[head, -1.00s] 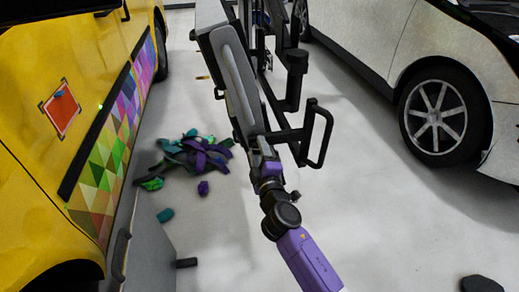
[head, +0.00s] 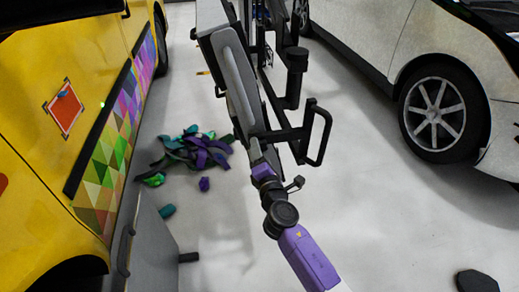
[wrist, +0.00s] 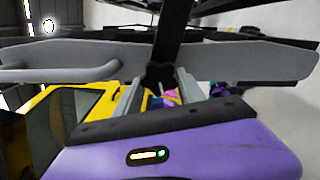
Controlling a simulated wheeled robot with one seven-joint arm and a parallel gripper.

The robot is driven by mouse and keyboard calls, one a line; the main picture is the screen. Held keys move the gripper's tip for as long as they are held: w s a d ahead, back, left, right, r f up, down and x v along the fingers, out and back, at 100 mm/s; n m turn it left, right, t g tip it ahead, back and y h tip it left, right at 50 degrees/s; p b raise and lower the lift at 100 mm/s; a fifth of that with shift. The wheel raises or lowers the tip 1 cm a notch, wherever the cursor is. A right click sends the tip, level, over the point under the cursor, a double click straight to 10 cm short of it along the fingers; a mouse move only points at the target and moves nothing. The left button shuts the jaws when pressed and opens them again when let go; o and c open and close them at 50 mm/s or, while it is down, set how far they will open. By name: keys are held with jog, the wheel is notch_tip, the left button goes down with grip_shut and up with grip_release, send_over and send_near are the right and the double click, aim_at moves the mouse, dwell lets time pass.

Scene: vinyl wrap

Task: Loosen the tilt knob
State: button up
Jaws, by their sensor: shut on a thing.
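The tilt knob (wrist: 158,77) is a dark lobed knob in the middle of the wrist view, below a black upright bar. The two grey fingers of my gripper (wrist: 158,86) stand on either side of it, shut on it. In the head view my gripper (head: 256,154) reaches up to the back of a tilted grey panel assembly (head: 237,85). The knob itself is too small and hidden to make out there. In the wrist view the grey panel edge (wrist: 235,62) runs across behind the knob.
A black handle loop (head: 320,137) juts out right of my gripper. A yellow vehicle (head: 40,130) with a patterned side stands left, a white car (head: 390,50) right. Scraps of wrap (head: 190,152) lie on the floor. The floor between gripper and white car is clear.

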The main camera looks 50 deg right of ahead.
jog(key=shift+a+f+n, duration=0.1)
jog(key=shift+f+n, duration=0.15)
jog(key=shift+n, duration=0.05)
dwell(0.4)
jog(key=o, duration=1.3)
jog(key=shift+c, duration=0.2)
jog(key=shift+o, duration=0.5)
jog(key=shift+r, duration=0.1)
jog(key=v, duration=0.8)
jog(key=shift+w, duration=0.1)
